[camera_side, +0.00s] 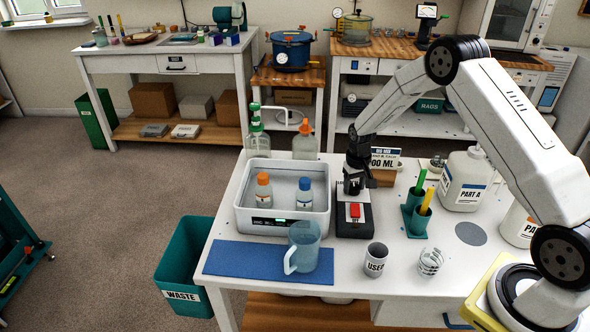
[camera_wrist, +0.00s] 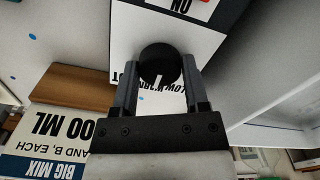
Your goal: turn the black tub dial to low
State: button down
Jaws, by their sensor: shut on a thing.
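The black dial (camera_wrist: 160,65) sits between the two fingers of my gripper (camera_wrist: 160,78) in the wrist view, with the fingers shut on its sides. A pale notch mark on the dial points toward the gripper body. The white label plate (camera_wrist: 205,45) around it shows upside-down lettering, partly hidden by the fingers. In the side view my gripper (camera_side: 353,184) points down onto the far end of the dark control box (camera_side: 354,230), which has a red switch (camera_side: 355,211). The white tub (camera_side: 262,222) stands just left of it, holding an orange-capped and a blue-capped bottle.
A clear jug (camera_side: 304,250) stands on the blue mat (camera_side: 235,258) in front. A cup marked USED (camera_side: 375,260) is near the box. A teal holder (camera_side: 415,220) stands right. The BIG MIX sign (camera_wrist: 45,140) is close beside my gripper.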

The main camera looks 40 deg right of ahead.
aim_at(354, 187)
jog(key=n, duration=0.4)
jog(key=shift+n, duration=0.3)
jog(key=n, duration=0.4)
jog(key=shift+n, duration=0.4)
jog(key=shift+c, duration=0.5)
grip_release()
jog(key=shift+r, duration=0.15)
jog(key=shift+r, duration=3.8)
